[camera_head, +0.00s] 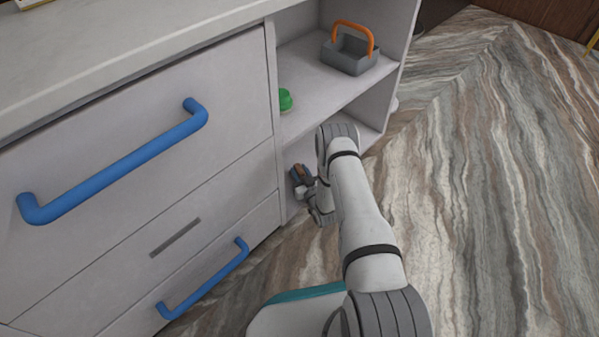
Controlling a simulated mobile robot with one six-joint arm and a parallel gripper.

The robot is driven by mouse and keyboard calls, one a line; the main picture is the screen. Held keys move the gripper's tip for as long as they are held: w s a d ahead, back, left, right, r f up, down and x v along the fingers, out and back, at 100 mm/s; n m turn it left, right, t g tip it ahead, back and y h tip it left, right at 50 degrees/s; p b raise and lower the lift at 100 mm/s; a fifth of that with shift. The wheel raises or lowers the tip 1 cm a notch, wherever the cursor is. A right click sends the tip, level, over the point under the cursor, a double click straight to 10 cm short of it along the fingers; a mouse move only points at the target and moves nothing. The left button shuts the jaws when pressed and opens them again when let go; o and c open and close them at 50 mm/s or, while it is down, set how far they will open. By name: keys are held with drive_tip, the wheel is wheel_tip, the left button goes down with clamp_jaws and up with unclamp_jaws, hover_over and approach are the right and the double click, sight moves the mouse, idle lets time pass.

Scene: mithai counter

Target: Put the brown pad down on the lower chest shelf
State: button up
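The chest has open shelves on its right side. The lower shelf (367,134) is largely hidden behind my arm. My gripper (300,182) is low at the front left of the lower compartment, beside the chest's upright. A small brown patch (297,171), likely the brown pad, shows at my gripper's fingertips. It is too small to tell whether the fingers are closed on it, or whether it touches the shelf.
A grey basket (349,58) with an orange handle stands on the upper shelf (318,82). A green object (285,99) is at that shelf's left. Blue handles (120,165) stick out from the drawers. The marbled floor (480,190) at right is clear.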

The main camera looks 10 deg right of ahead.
drive_tip(key=o, duration=0.4)
drive_tip(key=shift+c, duration=0.2)
drive_tip(key=shift+r, duration=0.2)
drive_tip(key=p+v, duration=0.4)
drive_tip(key=v, duration=0.8)
